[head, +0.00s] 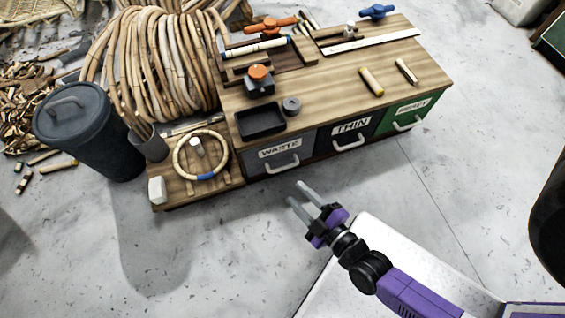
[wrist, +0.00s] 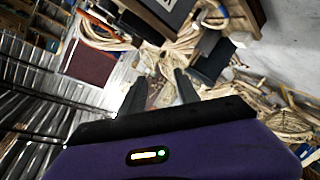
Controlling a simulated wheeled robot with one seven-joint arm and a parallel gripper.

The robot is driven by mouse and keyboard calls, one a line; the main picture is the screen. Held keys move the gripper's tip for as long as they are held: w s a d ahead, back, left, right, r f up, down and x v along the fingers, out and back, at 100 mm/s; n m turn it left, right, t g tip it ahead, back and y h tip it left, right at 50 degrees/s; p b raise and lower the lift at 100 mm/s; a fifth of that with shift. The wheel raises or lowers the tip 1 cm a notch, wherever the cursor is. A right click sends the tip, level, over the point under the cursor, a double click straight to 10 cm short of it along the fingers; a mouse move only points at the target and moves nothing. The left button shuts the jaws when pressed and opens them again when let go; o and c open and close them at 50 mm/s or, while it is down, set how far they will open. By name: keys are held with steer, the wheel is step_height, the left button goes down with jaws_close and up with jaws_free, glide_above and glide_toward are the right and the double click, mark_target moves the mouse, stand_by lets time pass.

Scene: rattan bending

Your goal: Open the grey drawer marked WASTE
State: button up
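The grey drawer marked WASTE (head: 270,163) is at the left of the bench front in the head view, with a pale bar handle (head: 283,164) below its label. It looks shut, flush with the drawers beside it. My gripper (head: 299,194) is in front of and a little below this drawer in the picture, apart from the handle. Its two fingers are spread and nothing is between them. In the wrist view the gripper (wrist: 160,90) also shows two separated fingers; I cannot make out the WASTE drawer for certain there.
A black THIN drawer (head: 350,144) and a green drawer (head: 406,121) sit to the right. The wooden bench top (head: 330,86) holds tools and a black tray (head: 260,121). A low board with a rattan ring (head: 178,165) and a dark bin (head: 85,130) stand left. Floor in front is clear.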

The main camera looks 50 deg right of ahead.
steer(key=w+d+f+n+h+b, duration=0.1)
steer(key=w+d+f+b, duration=0.15)
steer(key=f, duration=0.35)
steer(key=w+d+f+n+h+b, duration=0.1)
steer(key=f+b, duration=0.2)
steer(key=f, duration=0.2)
steer(key=w+d+f+b, duration=0.1)
steer(key=w+f+b, duration=0.1)
steer(key=f, duration=0.4)
steer(key=n+g+h+b, duration=0.2)
steer(key=n+h+b, duration=0.1)
steer(key=b, duration=0.3)
glide_toward(284, 167)
steer(key=x, duration=0.2)
steer(key=b+x, duration=0.1)
steer(key=x, duration=0.1)
steer(key=b+x, duration=0.1)
steer(key=x, duration=0.2)
steer(key=b+x, duration=0.2)
steer(key=x, duration=0.1)
steer(key=shift+w+f, duration=0.1)
steer(key=shift+f, duration=0.35)
jaws_close()
